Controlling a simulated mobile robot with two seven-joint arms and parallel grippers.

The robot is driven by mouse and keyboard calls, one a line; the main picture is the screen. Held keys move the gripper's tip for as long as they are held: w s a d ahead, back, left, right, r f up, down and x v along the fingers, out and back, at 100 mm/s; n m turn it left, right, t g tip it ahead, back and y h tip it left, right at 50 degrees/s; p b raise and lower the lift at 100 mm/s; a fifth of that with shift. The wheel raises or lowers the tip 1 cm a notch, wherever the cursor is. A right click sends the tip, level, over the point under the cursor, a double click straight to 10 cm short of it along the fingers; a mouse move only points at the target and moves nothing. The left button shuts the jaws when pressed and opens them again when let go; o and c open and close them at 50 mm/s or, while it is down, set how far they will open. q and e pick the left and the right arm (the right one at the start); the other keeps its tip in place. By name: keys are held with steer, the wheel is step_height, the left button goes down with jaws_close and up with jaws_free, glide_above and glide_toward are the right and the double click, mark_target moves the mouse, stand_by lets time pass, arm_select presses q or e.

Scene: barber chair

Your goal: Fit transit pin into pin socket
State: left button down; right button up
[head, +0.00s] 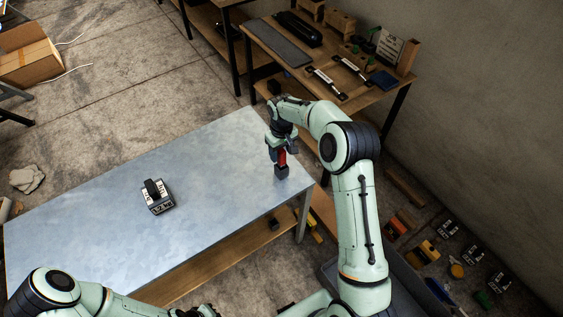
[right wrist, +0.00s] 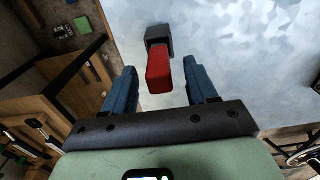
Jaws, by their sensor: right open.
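A red-handled piece with a dark grey block at its end, which looks like the transit pin (head: 282,158), is at the right end of the blue-grey table. In the right wrist view the red part of the pin (right wrist: 159,74) lies between the fingers, with visible gaps on both sides. My right gripper (head: 281,149) is open around it, pointing down. A small black-and-white device (head: 158,200) sits left of it on the table; I cannot tell whether it holds the pin socket. My left gripper (head: 197,311) is barely visible at the bottom edge.
The table (head: 95,215) is otherwise bare. A wooden workbench (head: 355,98) with tools stands behind it, near the wall. Several parts lie on the floor at the right. A cardboard box (head: 28,60) is at the far left.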

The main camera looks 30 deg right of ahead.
steer(key=shift+f, duration=0.95)
steer(key=shift+c, duration=0.3)
jaws_close()
